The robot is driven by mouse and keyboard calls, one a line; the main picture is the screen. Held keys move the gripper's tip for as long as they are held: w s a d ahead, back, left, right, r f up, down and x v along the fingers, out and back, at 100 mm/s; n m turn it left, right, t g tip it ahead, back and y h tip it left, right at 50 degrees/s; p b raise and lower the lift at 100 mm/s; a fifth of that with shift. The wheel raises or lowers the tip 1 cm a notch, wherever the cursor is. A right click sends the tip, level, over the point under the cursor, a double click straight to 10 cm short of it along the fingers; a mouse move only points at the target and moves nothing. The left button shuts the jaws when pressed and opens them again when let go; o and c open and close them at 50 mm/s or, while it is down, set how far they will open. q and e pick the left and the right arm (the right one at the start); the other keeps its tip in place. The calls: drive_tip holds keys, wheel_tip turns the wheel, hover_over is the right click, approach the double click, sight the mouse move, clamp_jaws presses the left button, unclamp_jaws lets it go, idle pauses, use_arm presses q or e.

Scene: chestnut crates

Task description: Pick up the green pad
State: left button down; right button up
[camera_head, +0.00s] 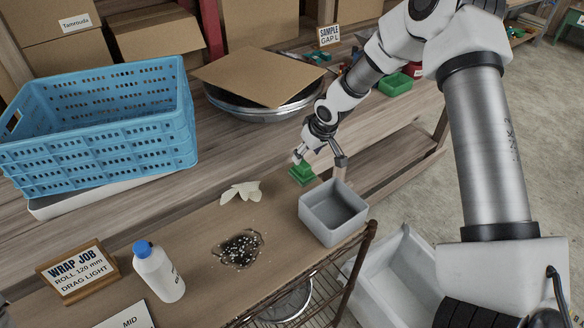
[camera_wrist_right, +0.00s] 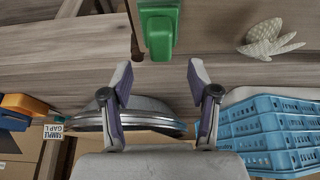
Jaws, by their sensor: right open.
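The green pad (camera_head: 302,174) lies on the wooden bench, left of the grey open bin. It looks like a small green block with a raised narrower part on top. In the right wrist view the green pad (camera_wrist_right: 160,28) is at the top middle, cut off by the frame edge. My right gripper (camera_head: 319,160) is just above and beside the pad, with its fingers spread. In the wrist view the right gripper (camera_wrist_right: 160,80) is open and empty, and the pad's near end is a little beyond the fingertips. My left gripper is not in view.
The grey bin (camera_head: 334,212) stands close right of the pad. A blue crate (camera_head: 100,125) and a metal pan (camera_head: 262,108) under cardboard stand behind.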

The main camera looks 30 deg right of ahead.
sight(303, 164)
drive_tip(key=shift+w+f, duration=0.25)
drive_tip(key=shift+f, duration=0.25)
drive_tip(key=shift+s+a+f+p, duration=0.2)
drive_tip(key=shift+s+f+p, duration=0.1)
drive_tip(key=shift+p, duration=0.15)
drive_tip(key=x, duration=0.2)
drive_tip(key=b+x, duration=0.1)
drive_tip(key=x, duration=0.2)
drive_tip(key=shift+w+d+f+b, duration=0.1)
drive_tip(key=shift+w+d+b, duration=0.1)
drive_tip(key=shift+w+b, duration=0.1)
drive_tip(key=shift+s, duration=0.1)
drive_tip(key=shift+s+r, duration=0.15)
drive_tip(key=shift+r, duration=0.1)
drive_tip(key=shift+c, duration=1.4)
drive_tip(key=shift+s, duration=0.1)
drive_tip(key=c, duration=0.5)
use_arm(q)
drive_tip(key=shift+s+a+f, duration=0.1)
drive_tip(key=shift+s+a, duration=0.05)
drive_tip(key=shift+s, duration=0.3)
use_arm(e)
clamp_jaws()
